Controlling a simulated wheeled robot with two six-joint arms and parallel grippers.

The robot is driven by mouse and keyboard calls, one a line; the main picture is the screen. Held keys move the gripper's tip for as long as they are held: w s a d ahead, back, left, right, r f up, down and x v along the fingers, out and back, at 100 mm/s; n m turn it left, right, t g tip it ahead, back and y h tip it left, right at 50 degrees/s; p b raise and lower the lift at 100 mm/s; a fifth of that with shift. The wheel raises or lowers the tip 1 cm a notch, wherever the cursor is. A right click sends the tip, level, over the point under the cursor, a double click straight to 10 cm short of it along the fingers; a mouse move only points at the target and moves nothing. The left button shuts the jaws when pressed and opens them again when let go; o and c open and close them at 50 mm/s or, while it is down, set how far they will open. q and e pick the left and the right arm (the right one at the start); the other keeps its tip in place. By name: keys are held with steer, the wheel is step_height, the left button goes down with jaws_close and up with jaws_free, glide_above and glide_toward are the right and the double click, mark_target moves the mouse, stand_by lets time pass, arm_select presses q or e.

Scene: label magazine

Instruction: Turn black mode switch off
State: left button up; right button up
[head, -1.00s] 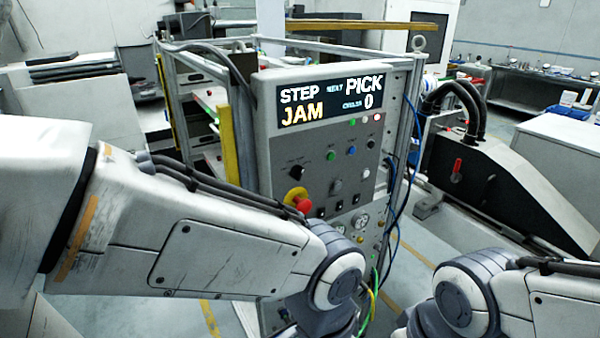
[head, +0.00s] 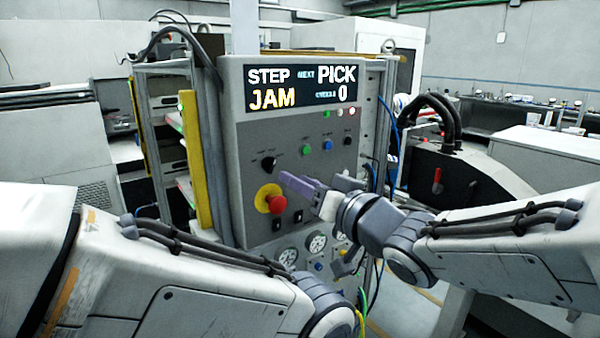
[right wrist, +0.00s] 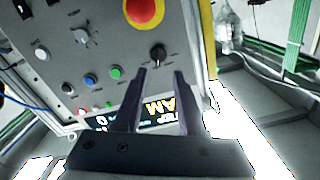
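The black rotary switch (head: 268,163) is on the grey control panel (head: 240,140), above and left of the red emergency-stop button. Its label is too small to read. In the right wrist view the black switch (right wrist: 158,55) lies just beyond the fingertips, between them in the picture. My right gripper (head: 288,181) is in front of the panel, right of and slightly below the switch. In the right wrist view its fingers (right wrist: 159,72) are apart with nothing between them. My left arm crosses the lower left; its gripper is not seen.
The red emergency-stop button (head: 277,204) on its yellow ring is close below the switch. Green (head: 306,149) and blue (head: 327,144) buttons are to the right. The display (head: 300,87) reads STEP, NEXT PICK, JAM and 0. Gauges (head: 316,242) are lower down.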

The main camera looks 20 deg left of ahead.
mark_target(273, 166)
steer(key=p+x, duration=0.1)
steer(key=x, duration=0.6)
steer(key=shift+w, duration=0.15)
jaws_close()
